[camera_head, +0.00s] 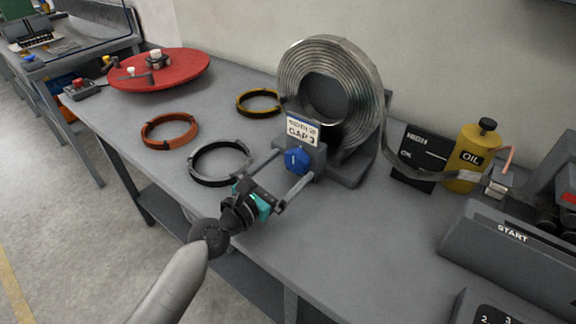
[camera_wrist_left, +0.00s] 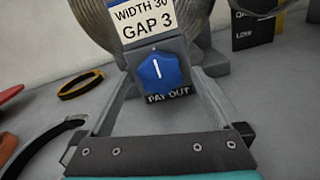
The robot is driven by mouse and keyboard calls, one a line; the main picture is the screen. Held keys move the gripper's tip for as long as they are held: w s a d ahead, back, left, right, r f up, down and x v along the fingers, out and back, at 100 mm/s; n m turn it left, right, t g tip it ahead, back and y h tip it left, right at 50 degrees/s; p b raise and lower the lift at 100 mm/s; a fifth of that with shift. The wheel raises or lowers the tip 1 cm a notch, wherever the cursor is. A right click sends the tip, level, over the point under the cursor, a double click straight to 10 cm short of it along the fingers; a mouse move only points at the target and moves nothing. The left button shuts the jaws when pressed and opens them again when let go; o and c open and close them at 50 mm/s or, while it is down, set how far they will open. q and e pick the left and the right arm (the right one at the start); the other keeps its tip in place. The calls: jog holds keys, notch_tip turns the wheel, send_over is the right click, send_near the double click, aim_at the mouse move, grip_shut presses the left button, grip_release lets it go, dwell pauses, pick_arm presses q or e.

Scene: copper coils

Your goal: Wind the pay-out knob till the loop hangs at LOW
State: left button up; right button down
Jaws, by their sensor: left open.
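The blue pay-out knob (camera_head: 297,160) sits on the grey post before the metal strip coil (camera_head: 368,85). In the left wrist view the knob (camera_wrist_left: 158,72) has a white line pointing nearly straight up, above the words PAY OUT. My left gripper (camera_head: 299,164) is open, one finger on each side of the knob; contact is not clear. The strip loop (camera_head: 445,177) sags from the coil to the machine at right. It crosses the lower part of the black level board (camera_head: 415,142), where HIGH and OK are readable; LOW is not readable there. My right gripper is not in view.
An oil can (camera_head: 467,155) stands beside the board. The START machine (camera_head: 520,235) is at right. Orange (camera_head: 170,130), yellow (camera_head: 258,102) and grey (camera_head: 220,162) rings lie left of the coil. A red turntable (camera_head: 185,73) is farther back. The front middle bench is clear.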

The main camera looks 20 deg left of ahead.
pick_arm(q)
jog(key=shift+w+d, duration=0.1)
jog(key=shift+w, duration=0.15)
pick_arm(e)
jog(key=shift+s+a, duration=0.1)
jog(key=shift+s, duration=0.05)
pick_arm(q)
jog(key=shift+c, duration=0.3)
jog(key=c, duration=1.3)
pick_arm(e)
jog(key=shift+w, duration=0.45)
pick_arm(q)
jog(key=shift+m, duration=0.4)
